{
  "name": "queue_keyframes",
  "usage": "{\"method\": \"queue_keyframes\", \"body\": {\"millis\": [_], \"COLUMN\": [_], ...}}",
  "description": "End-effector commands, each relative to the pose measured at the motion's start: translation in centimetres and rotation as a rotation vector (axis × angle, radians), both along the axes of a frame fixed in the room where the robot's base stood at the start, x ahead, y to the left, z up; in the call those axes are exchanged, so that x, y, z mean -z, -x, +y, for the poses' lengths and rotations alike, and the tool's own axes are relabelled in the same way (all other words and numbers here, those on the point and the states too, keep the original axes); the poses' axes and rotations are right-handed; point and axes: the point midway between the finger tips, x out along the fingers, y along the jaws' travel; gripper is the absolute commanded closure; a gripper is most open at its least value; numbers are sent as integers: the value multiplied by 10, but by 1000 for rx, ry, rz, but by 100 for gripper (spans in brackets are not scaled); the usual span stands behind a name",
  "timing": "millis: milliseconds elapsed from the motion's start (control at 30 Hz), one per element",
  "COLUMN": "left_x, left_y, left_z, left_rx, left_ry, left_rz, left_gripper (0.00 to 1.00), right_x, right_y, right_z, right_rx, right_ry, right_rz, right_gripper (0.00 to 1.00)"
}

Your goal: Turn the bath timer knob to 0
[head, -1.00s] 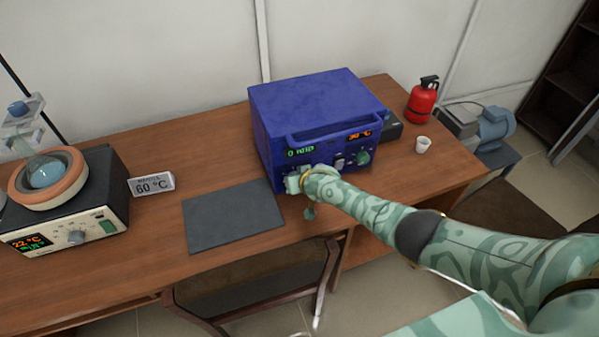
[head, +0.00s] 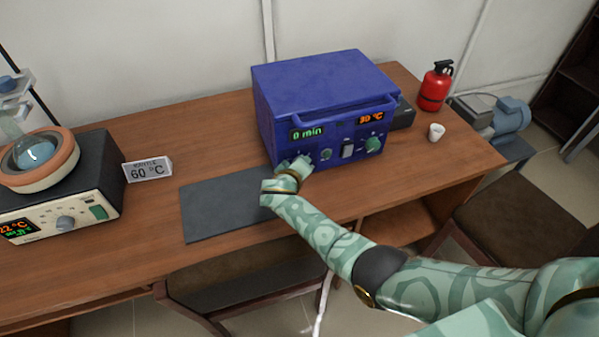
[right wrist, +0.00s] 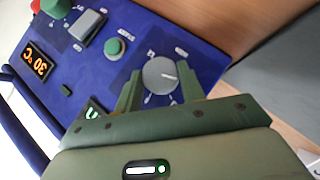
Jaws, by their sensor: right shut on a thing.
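The blue bath unit (head: 330,95) stands on the wooden table, and its green display (head: 307,134) reads 0 min. In the right wrist view, the round grey timer knob (right wrist: 160,73) sits between the two fingers of my right gripper (right wrist: 160,90), which is shut on it. The knob's white mark points to the right in that view. In the head view my right gripper (head: 293,168) is at the lower left of the unit's front and mostly hides the knob. My left gripper is not in view.
Beside the timer knob are a small green button (right wrist: 114,46), a rocker switch (right wrist: 88,25) and a green knob (head: 373,145). An orange display (head: 371,118) reads 30 °C. A dark mat (head: 225,208) lies left of the unit. A white cup (head: 436,131) and red canister (head: 435,87) stand right.

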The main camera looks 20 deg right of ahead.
Motion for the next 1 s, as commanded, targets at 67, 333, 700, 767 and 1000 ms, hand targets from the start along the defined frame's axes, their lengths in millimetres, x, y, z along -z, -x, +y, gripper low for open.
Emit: {"method": "queue_keyframes", "body": {"millis": [67,333,700,767,1000], "left_x": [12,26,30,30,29], "left_y": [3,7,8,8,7], "left_z": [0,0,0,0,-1], "left_rx": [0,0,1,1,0], "left_ry": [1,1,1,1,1], "left_rz": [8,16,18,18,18], "left_gripper": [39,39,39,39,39], "right_x": [7,4,1,1,1], "right_y": [0,0,0,0,-1], "right_z": [1,3,2,2,2], "right_rx": [-1,-3,-3,-3,-4], "right_ry": [45,158,198,198,198], "right_rz": [0,-5,-7,-7,-8], "right_gripper": [84,84,84,84,44]}}
